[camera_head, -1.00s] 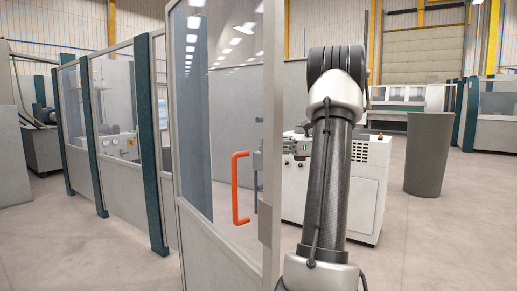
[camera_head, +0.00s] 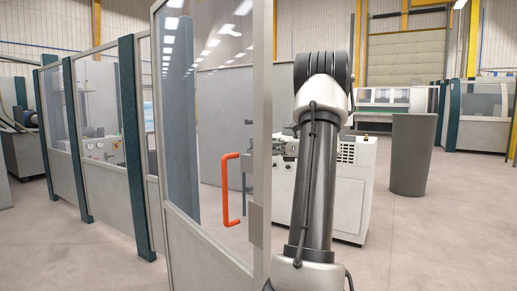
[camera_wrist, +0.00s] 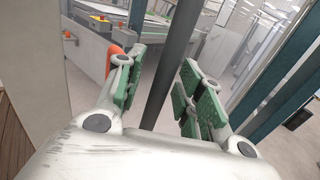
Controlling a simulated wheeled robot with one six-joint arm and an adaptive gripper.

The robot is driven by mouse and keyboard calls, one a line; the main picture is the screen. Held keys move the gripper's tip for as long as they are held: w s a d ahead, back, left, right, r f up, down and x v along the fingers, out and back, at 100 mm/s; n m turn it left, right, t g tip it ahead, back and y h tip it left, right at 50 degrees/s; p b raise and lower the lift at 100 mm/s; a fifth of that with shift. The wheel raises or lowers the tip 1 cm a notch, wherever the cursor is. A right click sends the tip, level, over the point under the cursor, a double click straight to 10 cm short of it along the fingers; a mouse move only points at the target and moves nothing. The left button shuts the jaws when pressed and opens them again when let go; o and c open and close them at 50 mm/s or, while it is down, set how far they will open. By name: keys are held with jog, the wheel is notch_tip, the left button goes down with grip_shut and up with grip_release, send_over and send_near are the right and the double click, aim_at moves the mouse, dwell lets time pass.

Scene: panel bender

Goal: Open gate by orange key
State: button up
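The gate (camera_head: 208,248) is a tall light-framed panel with a clear upper window, standing at an angle in front of me. An orange C-shaped handle (camera_head: 226,190) is upright near its right edge. No separate orange key can be made out. Whether the fingers touch the bar is unclear. A bit of orange (camera_wrist: 112,56) shows behind the left finger.
Fence panels with dark teal posts (camera_head: 134,145) run along the left. A white machine cabinet (camera_head: 350,190) stands behind my arm. A grey bin (camera_head: 412,155) stands to the right. The floor at the right front is clear.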

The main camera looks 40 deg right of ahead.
jog(key=r, duration=1)
jog(key=shift+w, duration=0.35)
jog(key=d+f+g+h, duration=0.1)
jog(key=d+f, duration=0.3)
jog(key=d, duration=0.5)
jog(key=shift+d+m, duration=0.15)
jog(key=shift+m, duration=0.15)
